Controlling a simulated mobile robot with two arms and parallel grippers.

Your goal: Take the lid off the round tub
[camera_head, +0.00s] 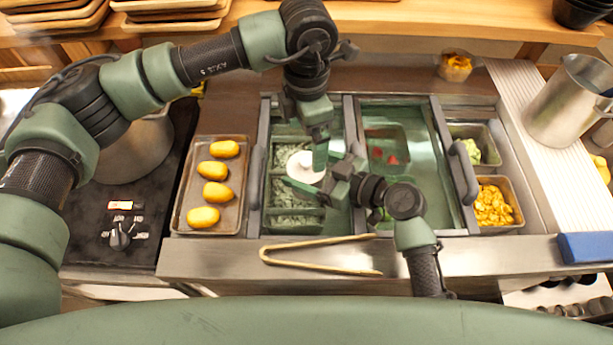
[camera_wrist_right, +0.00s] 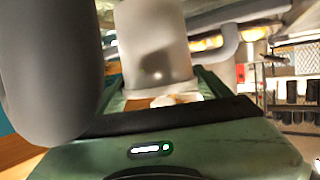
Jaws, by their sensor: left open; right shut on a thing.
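The round tub (camera_head: 303,167) shows as a white round top over the left side of the counter well, partly hidden by my grippers. I cannot make out the seam between its lid and body. My right gripper (camera_head: 323,186) is shut on the tub at its right front edge. My left gripper (camera_head: 318,158) is open and points down at the tub's right edge, close to the right gripper. In the right wrist view, a small pale shape (camera_wrist_right: 176,99) shows beyond the gripper body, too blurred to name surely.
A tray (camera_head: 180,222) of several yellow buns lies left of the well. Wooden tongs (camera_head: 318,266) lie on the front ledge. Bins of yellow pieces (camera_head: 493,206) and green topping (camera_head: 480,146) are at right, with a metal pitcher (camera_head: 566,100) beyond.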

